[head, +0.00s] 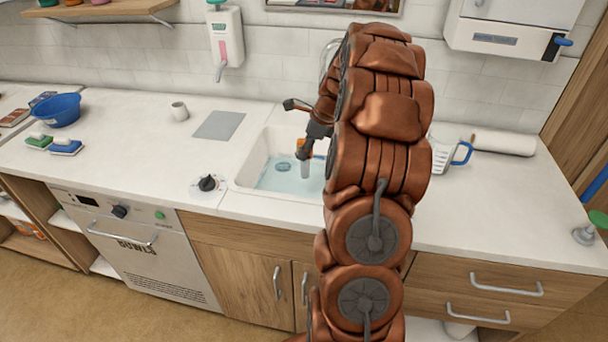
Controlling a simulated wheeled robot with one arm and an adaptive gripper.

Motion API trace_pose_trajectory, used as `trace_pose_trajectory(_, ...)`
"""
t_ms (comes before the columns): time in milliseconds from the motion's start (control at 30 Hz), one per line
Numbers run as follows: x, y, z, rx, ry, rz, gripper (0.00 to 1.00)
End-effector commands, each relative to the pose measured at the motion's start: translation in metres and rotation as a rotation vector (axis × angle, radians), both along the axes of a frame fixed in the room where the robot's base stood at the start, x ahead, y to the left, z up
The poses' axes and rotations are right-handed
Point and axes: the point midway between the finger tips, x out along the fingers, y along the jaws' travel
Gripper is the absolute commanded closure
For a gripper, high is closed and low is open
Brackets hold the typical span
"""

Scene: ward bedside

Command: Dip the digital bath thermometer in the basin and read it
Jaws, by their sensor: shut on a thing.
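The basin (246,173) is a white sink set into the counter, with clear bluish water (280,181) in it. My gripper (303,152) is over the basin, pointing down and shut on the thermometer. The thermometer (305,170) hangs roughly upright, with a little orange at its top and a pale lower part reaching down to the water. I cannot tell how deep its tip is. Its display cannot be read in this view. My arm hides the right side of the basin and most of the tap behind it.
A round dial (207,183) is left of the basin. A blue-handled jug (445,155) stands right of my arm. The front right counter is clear.

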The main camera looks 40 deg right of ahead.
Motion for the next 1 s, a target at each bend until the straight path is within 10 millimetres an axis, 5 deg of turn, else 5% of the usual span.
trace_pose_trajectory(600, 0.0, 0.0, 0.062, -0.001, -0.001, 0.0, 1.0)
trace_pose_trajectory(1000, 0.0, 0.0, 0.065, 0.001, 0.001, 0.0, 1.0)
